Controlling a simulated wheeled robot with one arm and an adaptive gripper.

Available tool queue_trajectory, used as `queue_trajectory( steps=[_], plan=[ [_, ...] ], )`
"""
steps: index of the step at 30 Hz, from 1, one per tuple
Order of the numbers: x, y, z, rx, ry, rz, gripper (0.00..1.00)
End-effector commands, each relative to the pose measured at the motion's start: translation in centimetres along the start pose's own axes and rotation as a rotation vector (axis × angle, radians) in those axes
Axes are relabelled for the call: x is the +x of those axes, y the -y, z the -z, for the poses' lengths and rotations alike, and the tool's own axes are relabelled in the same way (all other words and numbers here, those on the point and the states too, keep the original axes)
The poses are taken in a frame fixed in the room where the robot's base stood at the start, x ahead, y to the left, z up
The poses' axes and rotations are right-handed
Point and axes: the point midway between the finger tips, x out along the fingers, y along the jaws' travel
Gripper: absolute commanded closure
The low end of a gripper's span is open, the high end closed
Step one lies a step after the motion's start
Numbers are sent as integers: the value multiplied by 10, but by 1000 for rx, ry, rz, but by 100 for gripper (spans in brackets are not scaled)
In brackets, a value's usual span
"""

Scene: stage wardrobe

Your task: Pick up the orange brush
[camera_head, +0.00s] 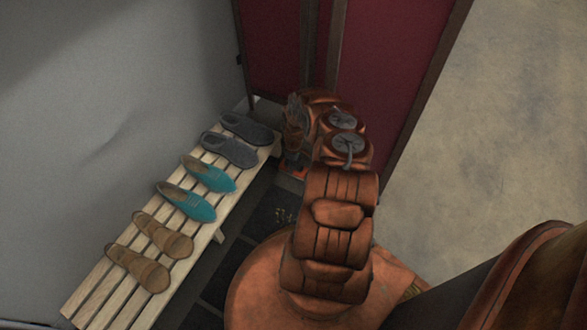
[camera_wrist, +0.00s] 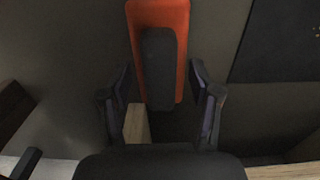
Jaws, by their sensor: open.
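The orange brush (camera_wrist: 182,45) shows at the top middle of the wrist view, with a long dark pad on its upward face. My gripper (camera_wrist: 161,72) is open, with one dark finger on each side of the brush's lower part. I see gaps between the fingers and the brush, and nothing is gripped. In the head view, a small patch of orange (camera_head: 293,172) shows on the floor beyond the bench's far end, beside my arm. Most of it is hidden there by my arm.
A slatted wooden bench (camera_head: 97,293) on the left holds grey, teal and brown pairs of shoes. A grey wall stands behind it, and dark red panels (camera_head: 385,60) close off the back. A dark mat (camera_head: 262,222) lies beside the bench. Open floor (camera_head: 490,150) is at the right.

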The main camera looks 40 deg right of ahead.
Motion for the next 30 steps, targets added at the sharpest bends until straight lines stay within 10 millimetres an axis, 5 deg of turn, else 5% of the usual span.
queue_trajectory(
  steps=[19,30],
  plan=[
    [0,0,0,0,0,0,99],
    [-2,1,0,0,1,0,100]
  ],
)
